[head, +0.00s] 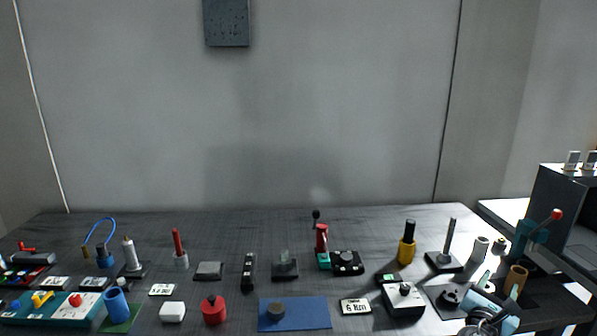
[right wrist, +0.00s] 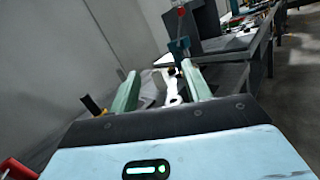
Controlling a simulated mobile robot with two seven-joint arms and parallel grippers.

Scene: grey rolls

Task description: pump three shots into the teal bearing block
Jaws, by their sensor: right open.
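A small teal block (head: 323,262) sits near the middle of the table in the head view. A red upright body (head: 321,240) with a black knob on top stands at it; whether they are joined is too small to tell. A teal stand with a red-balled lever (head: 528,234) is at the table's right end; it also shows ahead of the fingers in the right wrist view (right wrist: 179,46). My right gripper (head: 497,287) is at the front right, far from the teal block. Its pale green fingers (right wrist: 160,88) are apart, with no held object visible. My left gripper is out of view.
A black knobbed unit (head: 347,262) is close beside the teal block. A blue mat (head: 310,312) lies in front. A dark cabinet (head: 563,205) is far right.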

